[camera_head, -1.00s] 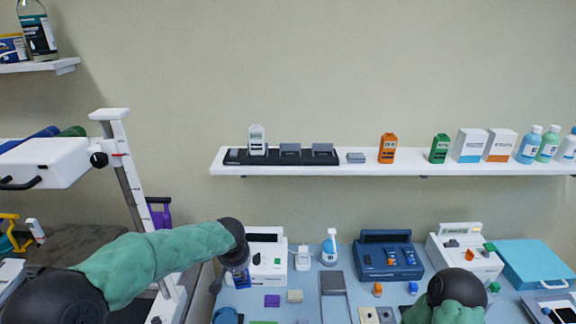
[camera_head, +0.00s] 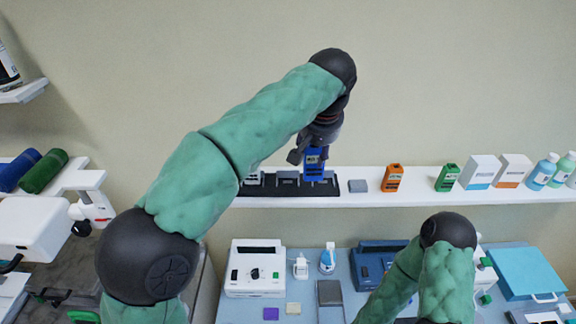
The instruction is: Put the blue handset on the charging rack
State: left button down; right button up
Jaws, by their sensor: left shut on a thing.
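The blue handset (camera_head: 315,165) hangs upright in my left gripper (camera_head: 314,148), which is shut on its upper part. The handset is at the right end of the black charging rack (camera_head: 290,190) on the wall shelf, and overlaps its right-hand slot in the picture. I cannot tell whether its lower end is seated in the slot or just above or in front of it.
On the shelf (camera_head: 420,190), right of the rack, are a grey block (camera_head: 357,186), an orange handset (camera_head: 392,178), a green handset (camera_head: 446,177), white boxes and bottles. Below, the blue worktop holds a white device (camera_head: 254,268) and a spray bottle (camera_head: 327,259).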

pick_arm(q)
jog(key=shift+w+d+r, duration=0.1)
jog(key=shift+r, duration=0.1)
jog(key=w+a+f+p, duration=0.1)
jog(key=w+a+f, duration=0.1)
jog(key=w+f, duration=0.2)
jog(key=w+a+f+p, duration=0.2)
jog(key=w+f, duration=0.2)
jog(key=w+a+f+p, duration=0.2)
jog(key=w+f, duration=0.2)
jog(key=shift+a+f, duration=0.2)
jog(key=shift+f, duration=0.2)
jog(key=c, duration=0.6)
grip_release()
jog(key=shift+f, duration=0.1)
jog(key=shift+c, duration=0.2)
jog(key=shift+s, duration=0.1)
